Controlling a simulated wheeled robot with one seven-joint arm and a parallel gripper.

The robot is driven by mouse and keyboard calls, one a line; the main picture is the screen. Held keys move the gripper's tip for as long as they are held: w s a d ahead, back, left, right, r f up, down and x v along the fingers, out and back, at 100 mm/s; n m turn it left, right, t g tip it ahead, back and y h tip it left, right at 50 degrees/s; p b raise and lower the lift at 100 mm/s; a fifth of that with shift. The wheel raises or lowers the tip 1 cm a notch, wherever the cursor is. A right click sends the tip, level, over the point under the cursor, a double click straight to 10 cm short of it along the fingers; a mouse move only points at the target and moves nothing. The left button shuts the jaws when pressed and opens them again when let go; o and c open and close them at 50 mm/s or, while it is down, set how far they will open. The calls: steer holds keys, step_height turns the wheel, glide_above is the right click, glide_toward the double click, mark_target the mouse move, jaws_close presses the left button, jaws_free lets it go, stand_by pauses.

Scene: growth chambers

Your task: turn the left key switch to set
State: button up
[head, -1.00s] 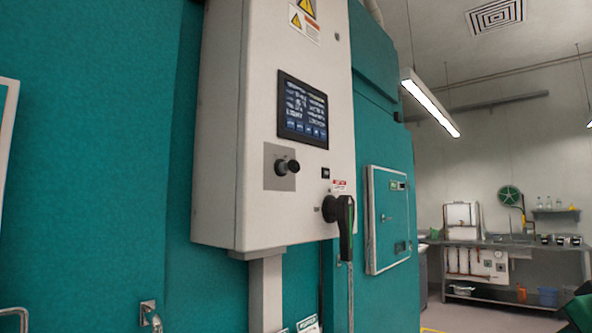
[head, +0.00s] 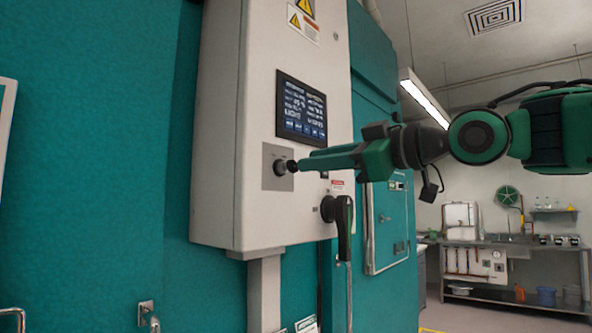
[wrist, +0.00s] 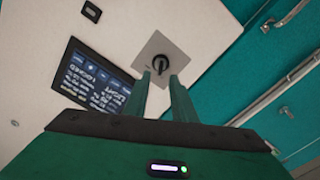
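The key switch (head: 280,167) is a dark knob on a square grey plate on the front of the white control box (head: 225,130). In the wrist view the switch (wrist: 160,63) is black, with a bar roughly upright in the picture. My gripper (head: 297,165) reaches in from the right, its fingertips close to the knob. In the wrist view my gripper (wrist: 161,84) has its two green fingers apart, with the knob seen between and just beyond their tips. I cannot tell whether they touch it. Any switch labels are too small to read.
A lit display (head: 301,108) sits just above the switch. A large black rotary handle (head: 341,215) sticks out below and to the right. A bench (head: 510,250) stands far back.

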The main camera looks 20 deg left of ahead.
mark_target(292, 161)
steer(key=x, duration=0.6)
steer(key=shift+w+a, duration=0.15)
steer(key=shift+a, duration=0.15)
steer(key=shift+c, duration=0.7)
jaws_close()
